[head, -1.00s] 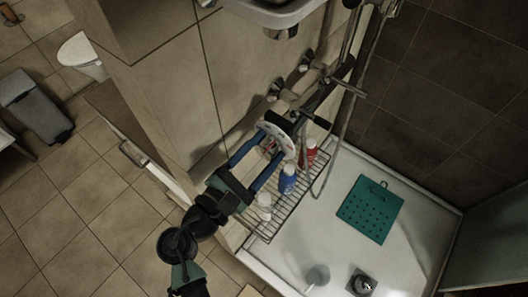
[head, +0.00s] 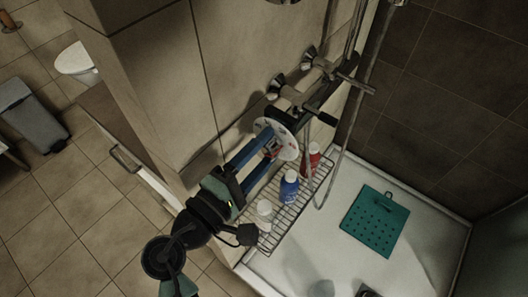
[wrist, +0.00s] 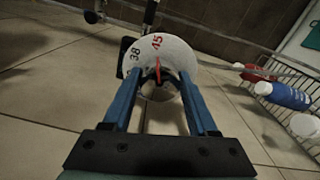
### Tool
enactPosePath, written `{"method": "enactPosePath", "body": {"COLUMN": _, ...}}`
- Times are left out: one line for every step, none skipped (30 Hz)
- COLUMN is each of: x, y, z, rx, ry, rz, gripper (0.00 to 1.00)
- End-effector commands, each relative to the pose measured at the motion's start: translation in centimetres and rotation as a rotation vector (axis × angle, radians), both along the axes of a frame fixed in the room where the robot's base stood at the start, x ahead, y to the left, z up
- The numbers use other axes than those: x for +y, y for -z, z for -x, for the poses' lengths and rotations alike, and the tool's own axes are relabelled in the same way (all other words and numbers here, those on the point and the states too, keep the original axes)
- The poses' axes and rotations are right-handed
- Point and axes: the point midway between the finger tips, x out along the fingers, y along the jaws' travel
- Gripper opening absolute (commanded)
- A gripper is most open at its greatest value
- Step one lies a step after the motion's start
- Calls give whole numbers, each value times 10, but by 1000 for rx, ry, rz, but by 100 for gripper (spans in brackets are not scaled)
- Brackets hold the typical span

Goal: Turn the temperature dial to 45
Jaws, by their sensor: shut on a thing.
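The temperature dial is a white round disc (head: 288,141) on the shower fitting at the wall. In the wrist view the dial face (wrist: 182,52) shows a black 38 on the left and a red 45 near the top. A red pointer (wrist: 157,68) at its middle points up, roughly in line with the 45. My gripper (head: 268,150) has its blue fingers on either side of the dial's central knob (wrist: 158,88) and is shut on it. The fingertips and part of the knob are hard to see.
A wire rack (head: 290,208) below the dial holds a blue bottle (head: 289,187), a red bottle (head: 311,158) and a white bottle (head: 264,212). Taps (head: 285,88) and a hose are close above and right. A teal mat (head: 375,222) lies in the shower tray.

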Motion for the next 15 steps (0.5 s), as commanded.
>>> {"method": "enactPosePath", "body": {"x": 0, "y": 2, "z": 1, "rx": -4, "ry": 0, "rz": -11, "gripper": 3}}
{"method": "enactPosePath", "body": {"x": 0, "y": 2, "z": 0, "rx": -7, "ry": 0, "rz": -16, "gripper": 3}}
{"method": "enactPosePath", "body": {"x": 0, "y": 2, "z": 0, "rx": -12, "ry": 1, "rz": -21, "gripper": 3}}
{"method": "enactPosePath", "body": {"x": 0, "y": 2, "z": 1, "rx": -14, "ry": 1, "rz": -24, "gripper": 3}}
{"method": "enactPosePath", "body": {"x": 0, "y": 2, "z": 1, "rx": -16, "ry": 1, "rz": -28, "gripper": 3}}
{"method": "enactPosePath", "body": {"x": 0, "y": 2, "z": 0, "rx": -19, "ry": 0, "rz": -31, "gripper": 3}}
{"method": "enactPosePath", "body": {"x": 0, "y": 2, "z": 1, "rx": -20, "ry": 0, "rz": -33, "gripper": 3}}
{"method": "enactPosePath", "body": {"x": 0, "y": 2, "z": 1, "rx": -21, "ry": 0, "rz": -34, "gripper": 3}}
{"method": "enactPosePath", "body": {"x": 0, "y": 2, "z": 1, "rx": -22, "ry": 0, "rz": -35, "gripper": 3}}
{"method": "enactPosePath", "body": {"x": 0, "y": 2, "z": 1, "rx": -22, "ry": 0, "rz": -36, "gripper": 3}}
{"method": "enactPosePath", "body": {"x": 0, "y": 2, "z": 1, "rx": -22, "ry": 0, "rz": -36, "gripper": 3}}
{"method": "enactPosePath", "body": {"x": 0, "y": 1, "z": 0, "rx": -21, "ry": 0, "rz": -36, "gripper": 3}}
{"method": "enactPosePath", "body": {"x": 0, "y": 1, "z": 0, "rx": -21, "ry": 0, "rz": -36, "gripper": 3}}
{"method": "enactPosePath", "body": {"x": 0, "y": 2, "z": 1, "rx": -21, "ry": 0, "rz": -36, "gripper": 3}}
{"method": "enactPosePath", "body": {"x": 0, "y": 2, "z": 0, "rx": -21, "ry": 0, "rz": -36, "gripper": 3}}
